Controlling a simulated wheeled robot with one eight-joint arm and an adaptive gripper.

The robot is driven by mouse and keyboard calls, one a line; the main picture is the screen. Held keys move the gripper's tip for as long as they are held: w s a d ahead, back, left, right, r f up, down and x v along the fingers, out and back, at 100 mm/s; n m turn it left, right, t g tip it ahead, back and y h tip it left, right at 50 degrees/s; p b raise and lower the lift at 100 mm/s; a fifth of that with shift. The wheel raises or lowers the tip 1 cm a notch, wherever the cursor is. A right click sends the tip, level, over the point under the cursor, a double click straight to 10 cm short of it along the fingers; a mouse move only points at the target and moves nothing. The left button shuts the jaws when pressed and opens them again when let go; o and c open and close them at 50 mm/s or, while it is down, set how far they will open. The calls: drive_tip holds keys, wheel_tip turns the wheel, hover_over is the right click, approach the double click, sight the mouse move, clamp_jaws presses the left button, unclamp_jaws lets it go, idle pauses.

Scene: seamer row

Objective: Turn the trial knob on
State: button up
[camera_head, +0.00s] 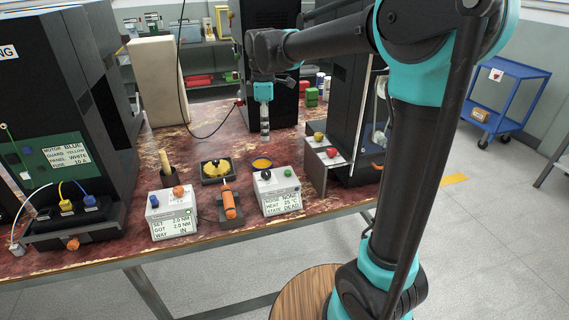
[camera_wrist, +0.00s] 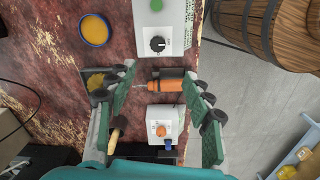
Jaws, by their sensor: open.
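Several knobs show, and I cannot read which one is marked trial. A black knob (camera_head: 265,174) sits on the right white box (camera_head: 284,200), beside a green button (camera_head: 288,171); in the wrist view this knob (camera_wrist: 157,44) has a white pointer line. Orange knobs are also on the left machine's base (camera_head: 72,243) and the right machine's base (camera_head: 377,166). My gripper (camera_head: 265,138) is open and empty, above the table, apart from every knob. In the wrist view its fingers (camera_wrist: 158,76) frame an orange-handled tool.
The orange-handled tool (camera_head: 229,203) lies in a dark holder between the boxes. Behind are a yellow part in a black tray (camera_head: 216,170), a yellow dish (camera_head: 261,163) and a wooden-handled tool (camera_head: 165,163). Tall black machines flank them. A barrel (camera_head: 298,292) stands in front.

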approach(267, 172)
drive_tip(key=shift+n, duration=0.3)
wheel_tip(267, 172, down, 8)
drive_tip(key=shift+a+f, duration=0.1)
drive_tip(key=shift+f, duration=0.15)
drive_tip(key=shift+c, duration=0.6)
drive_tip(key=c, duration=1)
